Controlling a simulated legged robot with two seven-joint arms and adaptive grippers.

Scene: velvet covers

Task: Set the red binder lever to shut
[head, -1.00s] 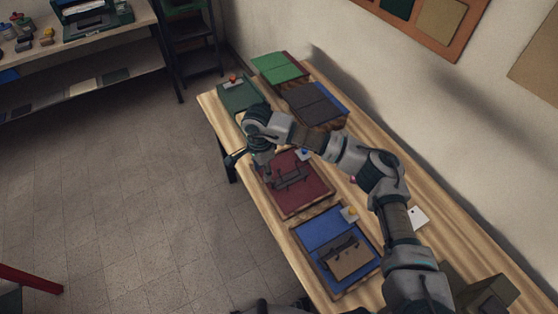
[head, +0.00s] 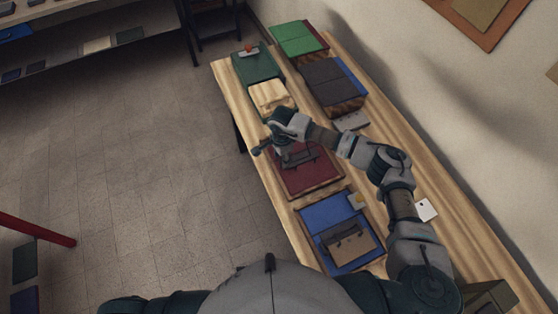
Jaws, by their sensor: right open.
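The red binder (head: 317,181) lies flat and open on the wooden table, with a dark metal lever mechanism (head: 301,157) across its inside. The angle and the arm make it hard to tell the lever's position. My right gripper (head: 270,153) is open over the red binder's upper left corner, its fingers pointing down and to the left of the lever. I cannot tell whether a finger touches the binder. The gripper hides that corner and part of the mechanism. My left gripper is out of view.
A blue binder (head: 324,211) with a brown pad lies just nearer on the table. Beyond the red one are a pale wooden block (head: 270,95), a green binder (head: 257,68) and dark binders (head: 331,83). A white card (head: 426,210) lies right of my arm. The wall is close on the right.

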